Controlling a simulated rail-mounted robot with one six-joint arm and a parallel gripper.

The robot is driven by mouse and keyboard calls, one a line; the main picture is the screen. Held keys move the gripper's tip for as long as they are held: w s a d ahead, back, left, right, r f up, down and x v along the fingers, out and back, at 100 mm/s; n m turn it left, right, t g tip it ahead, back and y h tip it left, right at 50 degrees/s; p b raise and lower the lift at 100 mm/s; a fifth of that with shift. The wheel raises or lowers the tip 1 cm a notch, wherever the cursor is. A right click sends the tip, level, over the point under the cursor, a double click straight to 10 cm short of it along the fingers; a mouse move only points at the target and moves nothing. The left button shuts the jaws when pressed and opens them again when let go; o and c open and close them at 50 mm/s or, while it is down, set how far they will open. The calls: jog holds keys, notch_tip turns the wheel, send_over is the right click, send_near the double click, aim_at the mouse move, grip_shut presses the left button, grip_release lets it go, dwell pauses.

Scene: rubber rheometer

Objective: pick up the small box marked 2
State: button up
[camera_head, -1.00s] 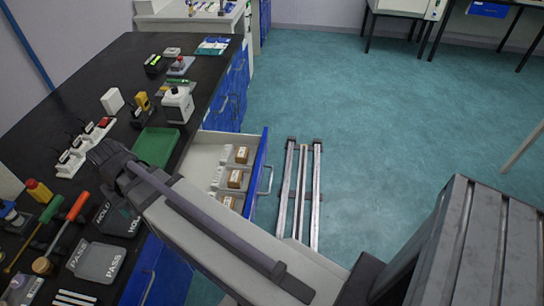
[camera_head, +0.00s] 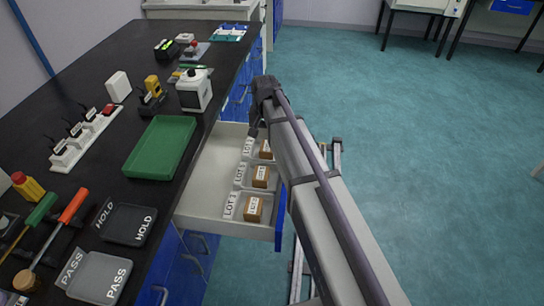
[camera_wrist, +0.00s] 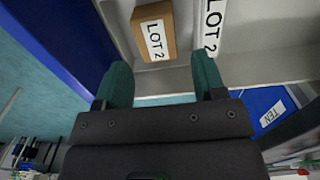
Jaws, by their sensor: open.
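The small box marked LOT 2 (camera_wrist: 152,33) is brown cardboard with a white label. In the wrist view it sits at the top, beyond my gripper (camera_wrist: 162,78), whose two green fingers are apart with nothing between them.
The open drawer (camera_head: 205,180) is pale with a blue front; white LOT cards (camera_head: 240,176) stand left of the boxes. The black bench alongside carries a green tray (camera_head: 160,147), HOLD (camera_head: 126,224) and PASS (camera_head: 100,278) trays and tools. Open floor lies to the right.

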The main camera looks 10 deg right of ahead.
aim_at(267, 146)
jog(key=f+b, duration=0.4)
jog(key=f, duration=0.1)
jog(key=f+b, duration=0.2)
jog(key=shift+d+f, duration=0.25)
jog(key=shift+f, duration=0.1)
jog(key=shift+r, duration=0.25)
jog(key=c, duration=0.7)
jog(key=shift+c, duration=0.2)
notch_tip(267, 146, up, 10)
jog(key=p, duration=1)
jog(key=shift+r+p, duration=0.2)
jog(key=shift+p, duration=0.2)
jog(key=shift+f, duration=0.2)
